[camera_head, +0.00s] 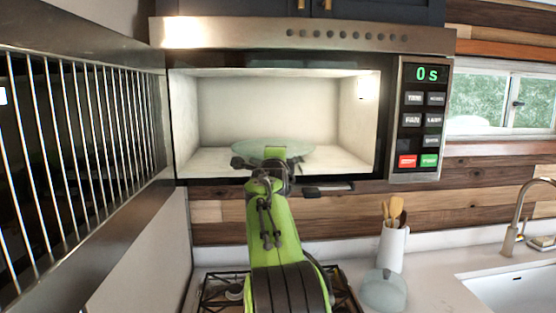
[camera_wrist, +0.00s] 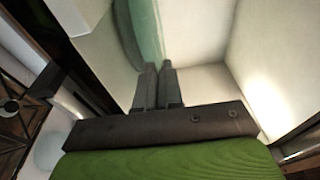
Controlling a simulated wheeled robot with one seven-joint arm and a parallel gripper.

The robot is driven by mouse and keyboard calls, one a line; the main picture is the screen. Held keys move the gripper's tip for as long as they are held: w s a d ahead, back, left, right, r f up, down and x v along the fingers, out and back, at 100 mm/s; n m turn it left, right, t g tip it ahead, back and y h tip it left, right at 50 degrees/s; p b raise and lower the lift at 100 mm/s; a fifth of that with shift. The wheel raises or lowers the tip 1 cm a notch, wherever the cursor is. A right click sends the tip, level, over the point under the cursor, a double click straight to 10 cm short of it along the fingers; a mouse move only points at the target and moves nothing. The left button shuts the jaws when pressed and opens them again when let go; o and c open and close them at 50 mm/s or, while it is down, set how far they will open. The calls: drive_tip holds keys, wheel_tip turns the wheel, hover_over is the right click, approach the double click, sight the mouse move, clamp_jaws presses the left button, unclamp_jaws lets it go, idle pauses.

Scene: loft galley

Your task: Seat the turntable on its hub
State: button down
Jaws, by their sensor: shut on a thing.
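The turntable (camera_head: 285,148) is a pale green, see-through glass disc inside the lit, open cavity of the microwave (camera_head: 265,100). It looks roughly level in the head view, near the front of the cavity. My gripper (camera_head: 266,163) reaches in from the front and is shut on its near rim. In the wrist view the turntable's edge (camera_wrist: 148,35) runs up from my closed fingertips (camera_wrist: 158,70). The hub is not visible, and the disc and my arm cover part of the cavity floor. I cannot tell whether the disc touches the floor.
A metal-framed panel with vertical bars (camera_head: 80,150) stands close on the left. The control panel (camera_head: 422,118) on the right reads 0 s. Below are a stove grate (camera_head: 215,290), a white utensil crock (camera_head: 392,248), a grey-green rounded object (camera_head: 383,291) and a sink (camera_head: 515,290).

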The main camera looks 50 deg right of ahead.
drive_tip(key=shift+f+b, duration=0.4)
drive_tip(key=shift+b, duration=0.25)
idle(0.8)
drive_tip(key=c, duration=1.2)
unclamp_jaws()
drive_tip(key=shift+s, duration=0.1)
drive_tip(key=shift+f, duration=0.2)
drive_tip(key=b+v, duration=0.5)
drive_tip(key=v, duration=1)
drive_tip(key=shift+s+a+b, duration=0.2)
drive_tip(key=shift+a+b, duration=0.15)
drive_tip(key=shift+a, duration=0.05)
drive_tip(key=shift+r, duration=0.1)
